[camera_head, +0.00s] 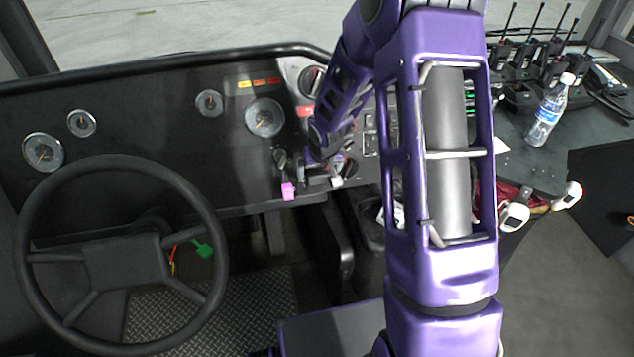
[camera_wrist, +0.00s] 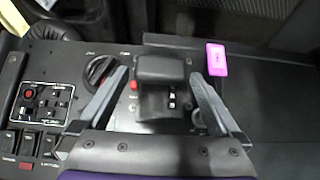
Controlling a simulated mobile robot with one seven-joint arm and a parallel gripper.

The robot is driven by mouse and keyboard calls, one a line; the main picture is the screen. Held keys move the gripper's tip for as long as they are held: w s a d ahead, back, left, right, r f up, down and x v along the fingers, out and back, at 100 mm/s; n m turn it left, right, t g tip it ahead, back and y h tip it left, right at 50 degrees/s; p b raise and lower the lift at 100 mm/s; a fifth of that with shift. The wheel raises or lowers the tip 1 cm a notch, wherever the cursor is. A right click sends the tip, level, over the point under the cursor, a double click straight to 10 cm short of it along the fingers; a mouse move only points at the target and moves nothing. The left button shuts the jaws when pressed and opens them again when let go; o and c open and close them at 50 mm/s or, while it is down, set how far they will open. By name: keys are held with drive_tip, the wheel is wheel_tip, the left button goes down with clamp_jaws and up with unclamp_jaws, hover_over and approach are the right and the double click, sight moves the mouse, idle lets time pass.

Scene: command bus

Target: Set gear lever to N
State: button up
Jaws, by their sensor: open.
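The gear lever (camera_wrist: 160,68) is a black block-shaped handle on the dash panel, in the middle of the wrist view. Small white markings show on the panel beside its base, too small to read. My gripper (camera_wrist: 158,76) is open, with one grey finger on each side of the lever. Gaps show between the fingers and the handle. In the head view my gripper (camera_head: 322,177) is at the dash right of the pink tag, and the lever cannot be made out clearly there. The lever's position cannot be told.
A pink tag (camera_wrist: 216,60) lies just beyond the right finger in the wrist view. A black rotary knob (camera_wrist: 101,70) is close to the left finger. Switches (camera_wrist: 45,105) fill the panel further left. The steering wheel (camera_head: 120,165) stands left in the head view.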

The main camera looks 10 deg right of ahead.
drive_tip(key=shift+b+x, duration=0.3)
drive_tip(key=shift+x, duration=1.75)
clamp_jaws()
